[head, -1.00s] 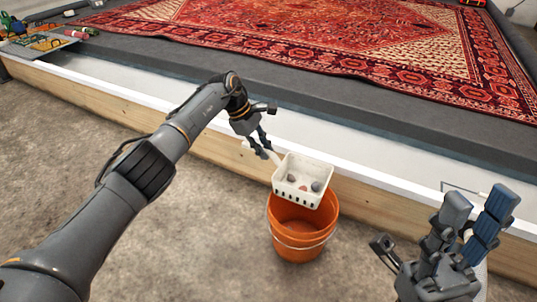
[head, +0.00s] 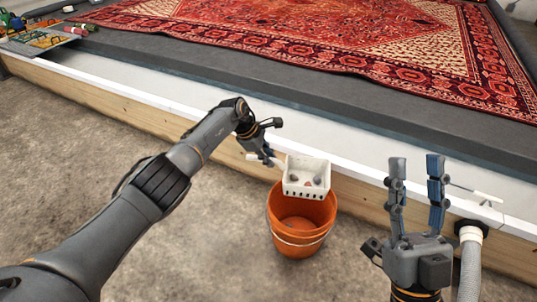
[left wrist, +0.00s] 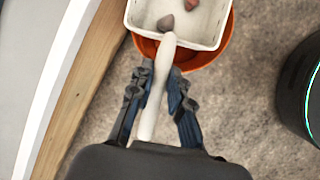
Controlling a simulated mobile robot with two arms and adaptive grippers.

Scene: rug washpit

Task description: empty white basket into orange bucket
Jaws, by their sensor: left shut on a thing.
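The white basket (head: 306,177) is over the back part of the orange bucket (head: 297,240), tilted toward the front of the head view. A few small stone-like pieces lie in it, grey and reddish; the left wrist view shows a grey piece (left wrist: 166,23) and part of a reddish one. My left gripper (head: 268,160) is shut on the basket's white handle (left wrist: 155,90), left of the basket. The bucket stands on the floor, its opening partly covered by the basket. My right gripper (head: 415,175) is open and empty, fingers pointing up, right of the bucket.
A wooden-sided pit edge with a white rim (head: 105,78) runs behind the bucket. A red patterned rug (head: 330,45) lies beyond it. A grey hose (head: 470,260) hangs at the right. A board with small tools (head: 35,40) sits far left. Floor left of the bucket is clear.

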